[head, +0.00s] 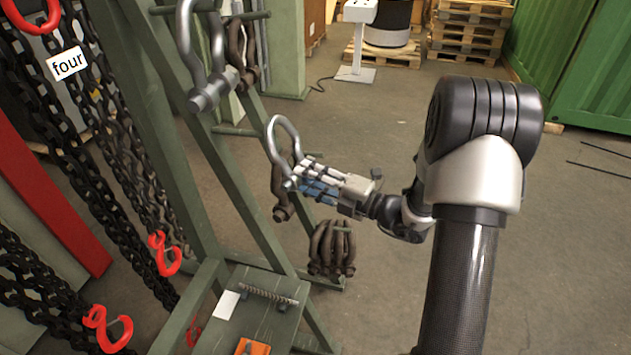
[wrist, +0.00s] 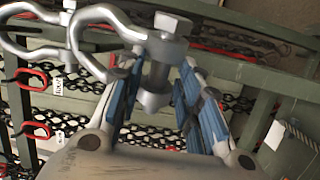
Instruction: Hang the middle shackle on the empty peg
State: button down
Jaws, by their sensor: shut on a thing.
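My gripper (head: 304,178) is shut on a silver shackle (head: 285,132) and holds it in front of the green rack. In the wrist view the blue fingers grip around its pin end (wrist: 155,78), and its bow (wrist: 92,22) points to the upper left. A short green peg (head: 233,131) on the rack's slanted post, left of the held shackle, looks bare. A large silver shackle (head: 207,62) hangs higher on the rack, left of my gripper; a silver shackle also shows in the wrist view (wrist: 18,38). I cannot tell whether the held shackle touches the rack.
A rusty shackle (head: 283,192) hangs just behind and below the held one. Several rusty shackles (head: 330,250) hang lower down. Another rusty one (head: 240,55) hangs up top. Black chains (head: 95,150) with red hooks (head: 108,328) hang at left. Floor right of the rack is open.

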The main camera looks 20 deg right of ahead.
jog(key=w+a+f+b, duration=0.1)
jog(key=w+a+b, duration=0.1)
jog(key=w+a, duration=0.3)
jog(key=shift+w+a, duration=0.15)
jog(key=shift+a, duration=0.95)
dwell(0.3)
dwell(0.6)
